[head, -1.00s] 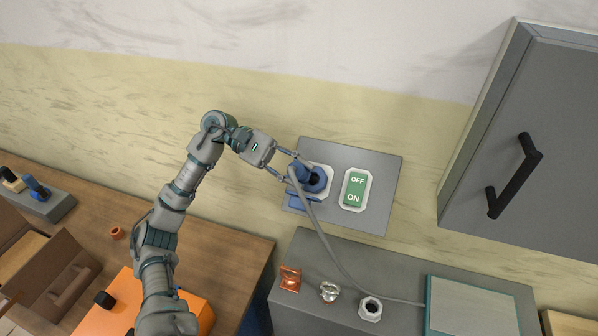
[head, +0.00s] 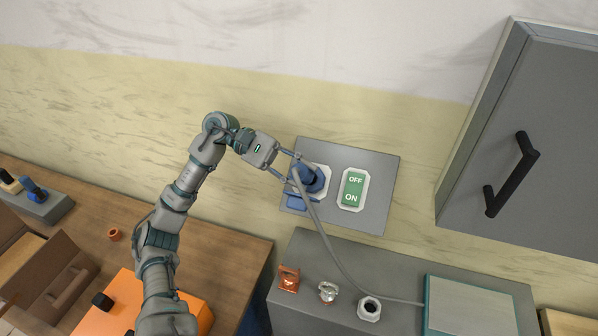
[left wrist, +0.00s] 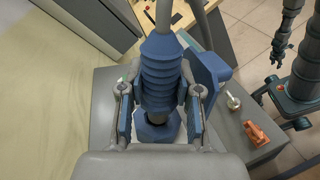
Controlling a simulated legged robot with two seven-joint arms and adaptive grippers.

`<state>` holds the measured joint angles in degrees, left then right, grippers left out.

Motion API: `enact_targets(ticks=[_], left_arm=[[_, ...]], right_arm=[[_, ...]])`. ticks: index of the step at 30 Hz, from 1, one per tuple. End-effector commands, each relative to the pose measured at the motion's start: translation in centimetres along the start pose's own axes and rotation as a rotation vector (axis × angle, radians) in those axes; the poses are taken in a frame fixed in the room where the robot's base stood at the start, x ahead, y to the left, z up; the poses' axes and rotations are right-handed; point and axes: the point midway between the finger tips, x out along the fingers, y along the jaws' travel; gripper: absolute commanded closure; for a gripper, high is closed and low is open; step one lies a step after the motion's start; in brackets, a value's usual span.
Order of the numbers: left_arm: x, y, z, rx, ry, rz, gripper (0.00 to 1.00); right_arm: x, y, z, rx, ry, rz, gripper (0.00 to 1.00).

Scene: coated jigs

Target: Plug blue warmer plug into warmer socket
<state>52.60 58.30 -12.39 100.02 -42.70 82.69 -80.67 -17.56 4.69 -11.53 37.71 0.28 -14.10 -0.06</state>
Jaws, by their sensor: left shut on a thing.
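My left gripper (head: 287,168) is shut on the blue warmer plug (left wrist: 163,72), a ribbed blue body with a grey cable at its back. The plug is at the blue warmer socket (head: 318,183) on the grey wall panel. In the left wrist view the plug's dark front end meets the blue socket collar (left wrist: 157,132), in line with it; how deep it sits I cannot tell. The socket's blue lid (left wrist: 207,78) hangs open beside it. What seems to be my right gripper (left wrist: 276,60) is small at the upper right of the left wrist view, away from the socket.
A green OFF/ON switch (head: 353,189) is right of the socket. The cable runs down to a teal-edged plate (head: 470,305) on the grey bench (head: 310,258), beside several small metal parts. A grey cabinet (head: 560,120) with a black handle is at right.

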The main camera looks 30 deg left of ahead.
Motion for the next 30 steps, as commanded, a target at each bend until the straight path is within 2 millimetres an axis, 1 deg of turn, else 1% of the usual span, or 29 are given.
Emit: enact_targets(ticks=[7, 24, 30], left_arm=[[0.2, 0.0, -0.1, 0.001, 0.001, -0.001, 1.00], [0.0, -0.1, -1.6, 0.000, -0.002, 0.000, 1.00], [0.1, 0.0, -1.3, 0.001, 0.000, -0.001, 1.00]], right_arm=[[0.1, 0.1, 0.0, -0.001, 0.000, -0.001, 0.60], [0.7, 0.0, 0.2, 0.000, -0.003, 0.001, 0.60], [0.7, 0.0, 0.2, -0.001, -0.003, 0.000, 0.60]])
